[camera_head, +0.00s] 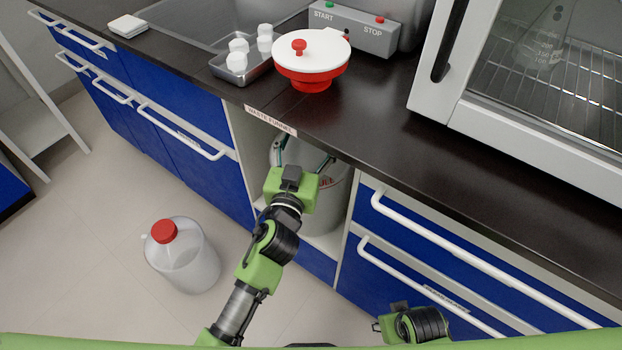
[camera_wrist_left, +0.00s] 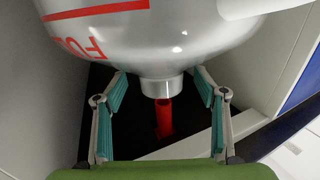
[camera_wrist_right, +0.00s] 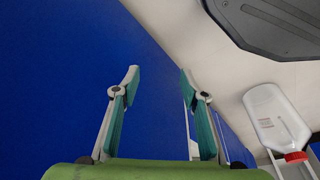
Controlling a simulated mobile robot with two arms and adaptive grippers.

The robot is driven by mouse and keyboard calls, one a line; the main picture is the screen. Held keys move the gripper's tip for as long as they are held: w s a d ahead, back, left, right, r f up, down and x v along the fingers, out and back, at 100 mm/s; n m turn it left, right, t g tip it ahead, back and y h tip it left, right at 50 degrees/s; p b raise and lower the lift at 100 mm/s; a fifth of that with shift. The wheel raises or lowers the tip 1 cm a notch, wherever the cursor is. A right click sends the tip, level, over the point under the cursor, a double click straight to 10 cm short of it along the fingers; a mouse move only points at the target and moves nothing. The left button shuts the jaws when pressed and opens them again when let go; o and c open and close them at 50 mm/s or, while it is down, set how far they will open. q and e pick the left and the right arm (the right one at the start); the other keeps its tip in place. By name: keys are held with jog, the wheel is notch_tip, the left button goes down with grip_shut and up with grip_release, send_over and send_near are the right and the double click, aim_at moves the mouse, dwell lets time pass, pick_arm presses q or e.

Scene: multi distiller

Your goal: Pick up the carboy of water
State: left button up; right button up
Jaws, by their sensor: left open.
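A translucent carboy (camera_head: 185,262) with a red cap (camera_head: 164,231) stands on the floor left of my left arm; it also shows in the right wrist view (camera_wrist_right: 272,117). A second, greyish carboy (camera_head: 338,200) stands in the open cabinet bay. It fills the top of the left wrist view (camera_wrist_left: 165,45), with red lettering on its side and its neck (camera_wrist_left: 162,87) in line with a red tube (camera_wrist_left: 164,118). My left gripper (camera_wrist_left: 160,80) is open, fingers on either side of that neck, not visibly gripping. My right gripper (camera_wrist_right: 159,74) is open and empty before a blue front.
A red and white funnel (camera_head: 310,55) sits on the dark counter (camera_head: 370,125) above the bay. Cabinet walls stand close around my left gripper. Drawer handles (camera_head: 480,262) jut out near my right gripper. The floor (camera_head: 90,220) around the red-capped carboy is clear.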

pick_arm(q)
jog(key=shift+x, duration=1.6)
jog(key=shift+s+a, duration=0.1)
jog(key=c, duration=1.8)
jog(key=shift+r, duration=0.55)
grip_shut()
jog(key=shift+f, duration=0.15)
